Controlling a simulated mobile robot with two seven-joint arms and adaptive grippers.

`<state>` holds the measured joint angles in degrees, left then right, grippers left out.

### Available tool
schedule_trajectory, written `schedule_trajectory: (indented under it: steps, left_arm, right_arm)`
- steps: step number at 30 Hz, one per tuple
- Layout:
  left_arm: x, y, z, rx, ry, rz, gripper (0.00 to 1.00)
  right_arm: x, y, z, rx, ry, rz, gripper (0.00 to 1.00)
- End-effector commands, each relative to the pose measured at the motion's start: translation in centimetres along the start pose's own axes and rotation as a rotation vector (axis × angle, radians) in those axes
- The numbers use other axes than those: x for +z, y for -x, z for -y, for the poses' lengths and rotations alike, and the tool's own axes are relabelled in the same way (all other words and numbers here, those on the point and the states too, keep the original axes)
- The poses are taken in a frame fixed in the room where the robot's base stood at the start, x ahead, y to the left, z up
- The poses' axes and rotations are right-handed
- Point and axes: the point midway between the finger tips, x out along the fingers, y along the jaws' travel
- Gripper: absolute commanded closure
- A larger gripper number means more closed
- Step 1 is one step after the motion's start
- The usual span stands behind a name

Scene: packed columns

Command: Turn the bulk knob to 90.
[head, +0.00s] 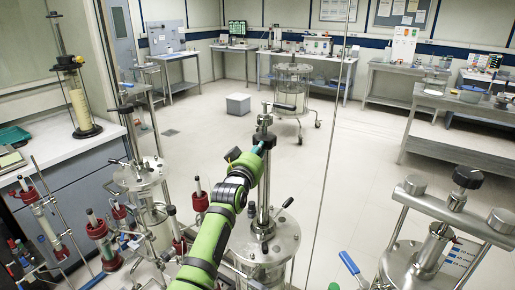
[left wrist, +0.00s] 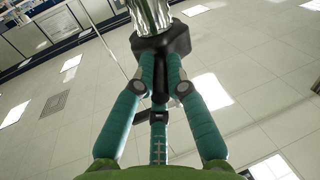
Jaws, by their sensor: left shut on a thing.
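My left gripper (head: 262,146) reaches in from the lower left in the head view, up to the top of the middle column's metal rod (head: 264,185). In the left wrist view its teal fingers (left wrist: 160,75) are closed on a black knob (left wrist: 160,45), with a shiny metal part (left wrist: 151,14) beyond it. I take this black part to be the bulk knob; no label or scale reading is legible. In the head view the knob is mostly hidden by the gripper. The middle column (head: 275,245) stands upright below. My right gripper is not in view.
A large column with another black knob (head: 468,177) stands close at the right. Red-fitted glass columns (head: 105,240) and a steel column (head: 140,175) crowd the left. A thin upright rod (head: 330,150) rises right of my gripper. The floor behind is mostly clear.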

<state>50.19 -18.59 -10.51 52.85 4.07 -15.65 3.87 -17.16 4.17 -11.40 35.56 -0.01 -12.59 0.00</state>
Motion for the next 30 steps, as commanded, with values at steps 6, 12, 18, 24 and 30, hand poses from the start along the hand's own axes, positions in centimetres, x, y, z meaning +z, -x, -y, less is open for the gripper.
schedule_trajectory:
  steps: [6,12,18,24,30]
  left_arm:
    - [-0.3,0.0,-0.1,0.002,0.000,-0.008,1.00]
    - [-0.3,0.0,-0.1,0.002,0.000,-0.008,0.62]
    - [-0.2,0.0,0.0,0.001,0.000,-0.004,0.62]
    - [-1.2,0.0,-0.2,0.002,-0.001,-0.007,0.62]
    - [-4.9,0.0,-1.0,0.002,0.000,-0.009,0.62]
  right_arm:
    - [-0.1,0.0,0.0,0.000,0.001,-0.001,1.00]
    - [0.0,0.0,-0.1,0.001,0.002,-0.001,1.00]
    - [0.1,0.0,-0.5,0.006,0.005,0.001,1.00]
    - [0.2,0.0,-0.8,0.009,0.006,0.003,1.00]
    - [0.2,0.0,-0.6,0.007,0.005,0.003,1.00]
